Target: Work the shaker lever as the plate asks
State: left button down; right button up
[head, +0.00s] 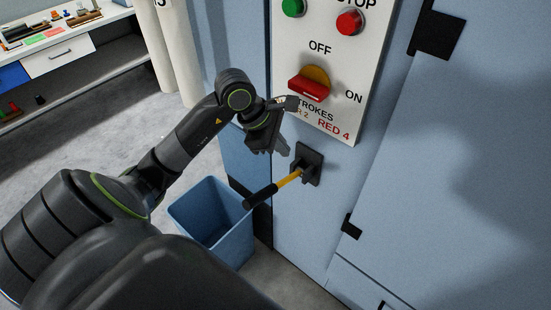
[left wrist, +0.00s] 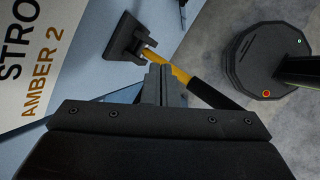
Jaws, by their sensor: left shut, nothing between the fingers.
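The shaker lever has a black wall mount (head: 309,163), a yellow rod (head: 289,179) and a black grip (head: 260,196) that sticks out toward the lower left. In the left wrist view its yellow rod (left wrist: 181,75) and black grip (left wrist: 215,95) show just beyond my fingers. My left gripper (head: 282,147) is shut and empty, above and left of the rod; I cannot tell whether it touches it. The white plate (head: 345,62) reads "STROKES", partly hidden by my arm, with "RED 4"; the left wrist view shows "AMBER 2" (left wrist: 42,75). My right gripper is out of view.
Above the lettering are a red switch knob (head: 309,89) on a yellow disc between OFF and ON, a green button (head: 292,7) and a red button (head: 349,21). A blue bin (head: 213,235) stands below the lever. A workbench (head: 62,55) is at the upper left.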

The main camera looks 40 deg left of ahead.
pick_arm(q)
jog(key=b, duration=0.2)
send_over(275, 182)
jog(key=f, duration=0.5)
jog(key=shift+w+f, duration=0.1)
jog(key=shift+w, duration=0.3)
jog(key=shift+s+f+b, duration=0.3)
jog(key=shift+f+b, duration=0.4)
jog(key=shift+b, duration=0.25)
dwell(0.5)
jog(key=shift+s+f+b, duration=0.15)
jog(key=shift+f+b, duration=0.25)
jog(key=shift+b, duration=0.35)
